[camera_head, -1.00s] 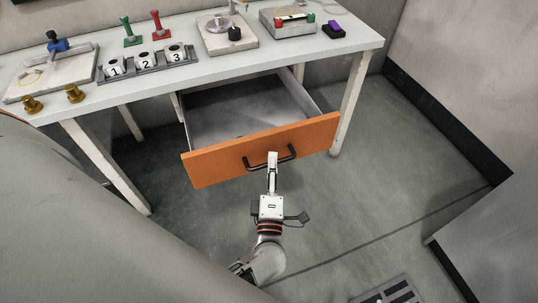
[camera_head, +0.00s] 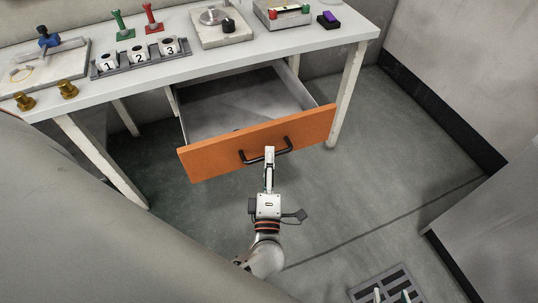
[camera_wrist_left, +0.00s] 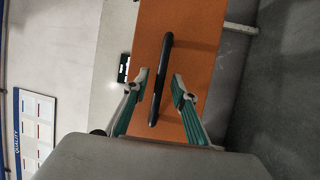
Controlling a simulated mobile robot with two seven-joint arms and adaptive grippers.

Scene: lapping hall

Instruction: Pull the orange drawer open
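The orange drawer (camera_head: 222,153) is pulled well out from under the white workbench (camera_head: 120,88). Its grey inside (camera_head: 240,105) shows and looks empty. A black bar handle (camera_head: 283,150) runs across its front. My left gripper (camera_head: 269,151) is at the middle of the handle in the head view. In the left wrist view, its green-padded fingers (camera_wrist_left: 160,85) stand apart, with the handle (camera_wrist_left: 165,55) between them and a gap on each side. Fingertips of my right gripper (camera_head: 392,296) show at the bottom edge of the head view, apart and empty.
On the bench stand a rack (camera_head: 145,60) of numbered white pots, green (camera_head: 121,25) and red (camera_head: 152,19) stamp-like tools, brass pieces (camera_head: 67,89) and plates. A floor grate (camera_head: 398,280) lies at bottom right. A grey block (camera_head: 490,215) stands right. Floor before the drawer is clear.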

